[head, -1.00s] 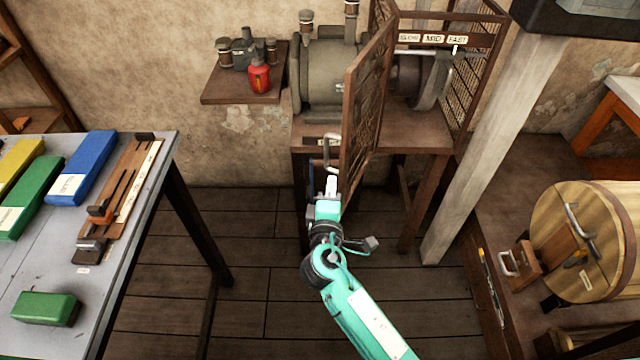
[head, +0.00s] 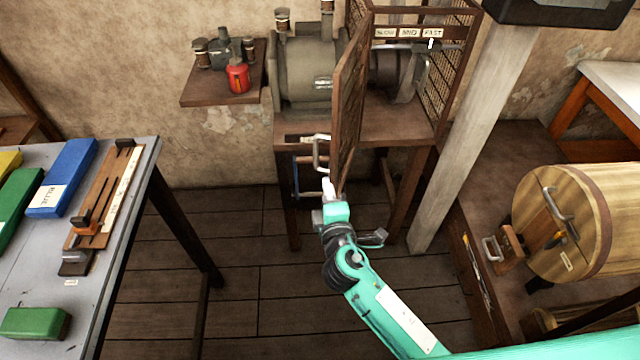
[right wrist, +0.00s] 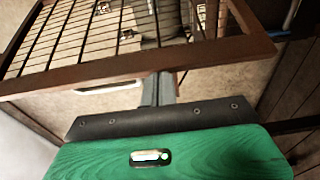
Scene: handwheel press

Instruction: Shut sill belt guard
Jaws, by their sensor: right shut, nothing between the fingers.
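The belt guard (head: 350,95) is a brown-framed mesh door. It stands open and nearly edge-on in the head view, jutting from the right of the motor towards me. A pale bar handle (head: 318,153) is on its left face, near the front edge. My right gripper (head: 327,187) is shut and empty, just below the handle by the guard's lower front edge. In the right wrist view my gripper fingers (right wrist: 158,90) point at the guard's lower frame rail (right wrist: 200,58); I cannot tell whether they touch. My left gripper is out of view.
A grey motor (head: 308,75) sits on a brown stand behind the guard. A fixed mesh cage (head: 455,70) and a pale post (head: 450,130) stand at right. A wooden barrel (head: 575,220) is further right. A grey table (head: 110,225) with coloured boxes is at left.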

